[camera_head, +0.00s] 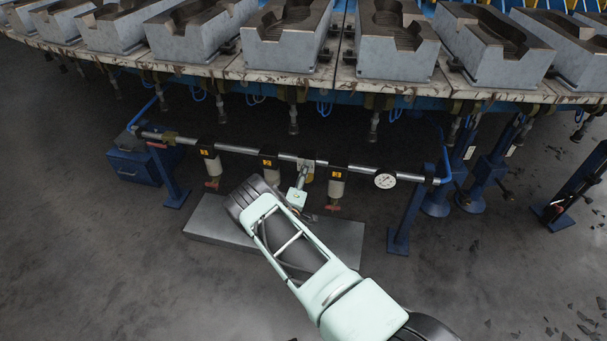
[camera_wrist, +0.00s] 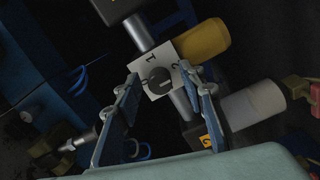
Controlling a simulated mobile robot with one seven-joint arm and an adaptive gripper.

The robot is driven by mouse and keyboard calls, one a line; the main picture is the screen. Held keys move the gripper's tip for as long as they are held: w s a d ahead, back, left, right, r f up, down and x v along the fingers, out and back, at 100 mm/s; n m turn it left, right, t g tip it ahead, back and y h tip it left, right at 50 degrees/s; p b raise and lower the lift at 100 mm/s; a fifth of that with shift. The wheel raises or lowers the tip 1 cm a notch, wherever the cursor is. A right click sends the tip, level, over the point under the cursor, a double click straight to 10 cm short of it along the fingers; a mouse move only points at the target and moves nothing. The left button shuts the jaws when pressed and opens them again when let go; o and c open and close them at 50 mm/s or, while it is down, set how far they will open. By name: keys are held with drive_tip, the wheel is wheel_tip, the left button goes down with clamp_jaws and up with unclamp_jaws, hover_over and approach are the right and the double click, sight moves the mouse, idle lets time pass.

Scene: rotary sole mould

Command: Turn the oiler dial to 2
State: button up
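The oiler dial (camera_wrist: 159,80) is a round dark knob on a pale square plate (camera_wrist: 150,92) in the wrist view. A "1" and what looks like a "2" are marked on the plate's edge; the knob's exact setting is hard to read. My gripper (camera_wrist: 161,76) is open, with one finger on each side of the dial. Whether either finger touches the knob cannot be told.
A horizontal pipe (camera_head: 240,150) carries several filter units and a round gauge (camera_head: 385,181). A yellow-brown cylinder (camera_wrist: 203,40) and a white cylinder (camera_wrist: 253,107) stand close by the dial. A grey slab (camera_head: 345,240) lies on the floor below. Moulds (camera_head: 285,45) line the table above.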

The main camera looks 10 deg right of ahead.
drive_tip(key=v, duration=1.2)
